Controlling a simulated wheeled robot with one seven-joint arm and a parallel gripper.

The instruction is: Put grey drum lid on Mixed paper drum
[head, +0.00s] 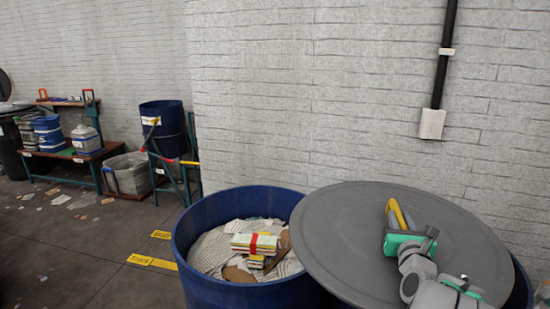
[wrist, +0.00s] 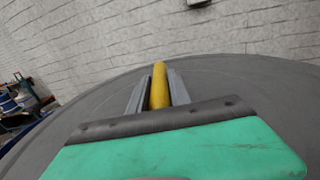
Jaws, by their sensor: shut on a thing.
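The grey drum lid (head: 340,235) is a large flat disc with a yellow handle (head: 398,213) on top. My gripper (head: 397,222) is shut on that handle. In the wrist view the yellow handle (wrist: 159,85) sits between my two grey fingers, with the lid (wrist: 235,75) spread out below. An open blue drum (head: 225,290) holding paper and card stands left of the lid. The lid's left edge overlaps this drum's right rim in the picture. A second blue drum (head: 522,285) shows partly under the lid at the right. I cannot tell whether the lid touches either drum.
A white brick wall (head: 300,100) rises behind the drums, with a black pipe and white box (head: 431,124). Yellow floor labels (head: 152,262) lie left of the open drum. Shelves, a grey bin (head: 127,175) and a raised blue drum (head: 162,118) stand far left.

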